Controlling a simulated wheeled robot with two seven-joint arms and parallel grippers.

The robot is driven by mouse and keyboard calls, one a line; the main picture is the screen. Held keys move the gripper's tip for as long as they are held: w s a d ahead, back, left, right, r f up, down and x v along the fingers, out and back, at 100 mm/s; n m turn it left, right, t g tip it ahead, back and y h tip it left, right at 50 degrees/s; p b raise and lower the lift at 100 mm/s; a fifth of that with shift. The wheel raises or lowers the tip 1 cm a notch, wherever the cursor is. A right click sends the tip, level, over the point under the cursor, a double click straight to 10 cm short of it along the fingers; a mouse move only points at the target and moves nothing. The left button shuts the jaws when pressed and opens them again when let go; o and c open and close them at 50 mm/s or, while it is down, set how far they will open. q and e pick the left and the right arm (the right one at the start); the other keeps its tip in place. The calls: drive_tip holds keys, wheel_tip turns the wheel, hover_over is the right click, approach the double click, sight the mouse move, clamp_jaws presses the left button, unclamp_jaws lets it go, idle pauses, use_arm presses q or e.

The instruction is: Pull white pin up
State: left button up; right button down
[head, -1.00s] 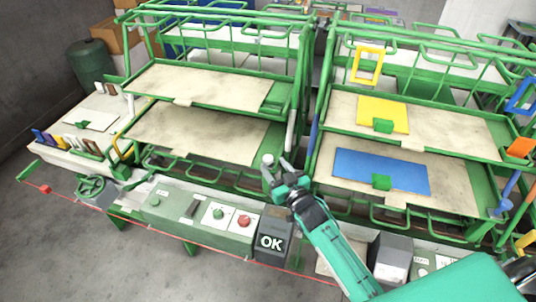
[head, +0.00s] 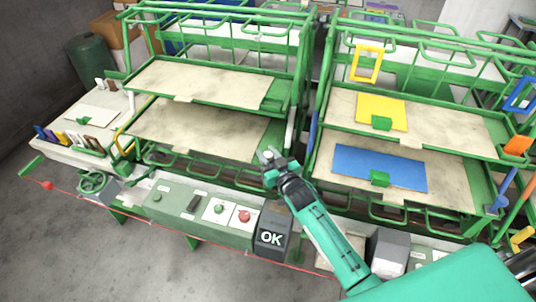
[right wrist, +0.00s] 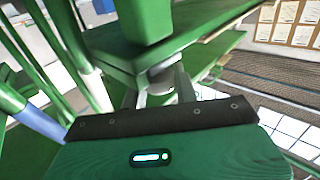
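A slim white pin-like handle (head: 290,135) stands at the right front post of the left green rack (head: 300,75). My right gripper (head: 268,156) is at the front right corner of this rack, just below and left of the white handle, apart from it in the head view. Its fingers look parted, with a small gap between the tips. In the right wrist view the grey fingers (right wrist: 163,92) are close beneath a green post (right wrist: 146,20). I cannot make out anything held. My left gripper is not in view.
The right rack (head: 320,120) stands close by, with a blue handle (head: 313,132), a yellow plate (head: 382,108) and a blue plate (head: 380,168). A control panel (head: 190,207) and an OK box (head: 272,235) are in front. Open floor lies at the lower left.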

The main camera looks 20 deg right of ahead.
sight(270, 156)
drive_tip(key=shift+r+p, duration=1.15)
drive_tip(key=shift+r, duration=0.55)
drive_tip(key=c, duration=1.1)
unclamp_jaws()
drive_tip(key=shift+s+d+f+b, duration=0.1)
drive_tip(key=shift+s+f+b, duration=0.2)
drive_tip(key=shift+s, duration=0.25)
drive_tip(key=s+d+b, duration=0.2)
drive_tip(key=s+b, duration=0.2)
drive_tip(key=s, duration=0.8)
drive_tip(key=shift+s+d+r, duration=0.25)
